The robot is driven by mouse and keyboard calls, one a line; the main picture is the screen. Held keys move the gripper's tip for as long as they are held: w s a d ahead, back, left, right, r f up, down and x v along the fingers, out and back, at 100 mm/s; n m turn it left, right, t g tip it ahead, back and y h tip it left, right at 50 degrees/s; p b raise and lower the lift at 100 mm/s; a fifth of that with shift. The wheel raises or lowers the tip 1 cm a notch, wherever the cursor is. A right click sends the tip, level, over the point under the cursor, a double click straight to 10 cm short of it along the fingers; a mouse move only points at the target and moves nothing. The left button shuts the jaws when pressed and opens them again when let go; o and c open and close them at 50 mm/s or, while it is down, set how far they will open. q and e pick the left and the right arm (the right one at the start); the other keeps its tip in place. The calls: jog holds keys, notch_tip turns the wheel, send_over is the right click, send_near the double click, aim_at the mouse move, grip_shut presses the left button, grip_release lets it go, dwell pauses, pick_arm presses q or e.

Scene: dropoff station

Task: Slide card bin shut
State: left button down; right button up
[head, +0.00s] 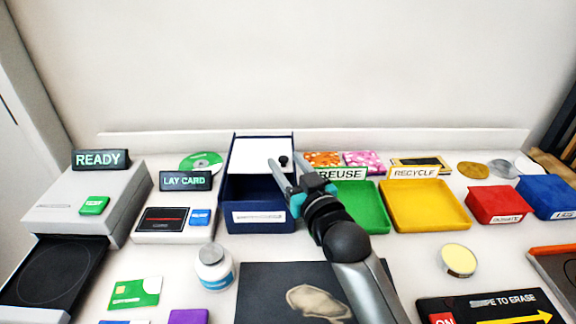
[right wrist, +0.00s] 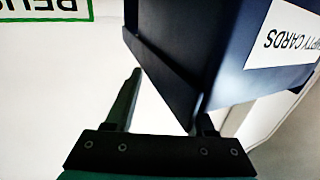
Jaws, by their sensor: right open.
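The card bin (head: 232,190) is a dark navy box with a white front label, left of centre in the head view. Its white lid (head: 252,155) covers the back part, with a black knob (head: 283,160) near its right side. The front part is open and dark inside. My right gripper (head: 287,168) is open at the bin's right side, its fingertips close to the knob; I cannot tell whether they touch it. In the right wrist view the bin (right wrist: 190,60) fills the upper right, labelled "…PTY CARDS", and hides one fingertip. My left gripper is not in view.
A green tray (head: 372,212) and a yellow tray (head: 425,215) stand right of the bin. A card reader (head: 150,237) stands left, a white jar (head: 213,268) in front. A dark mat (head: 262,290) lies before the bin. A wall rises behind.

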grip_shut()
dwell(0.4)
dwell(1.0)
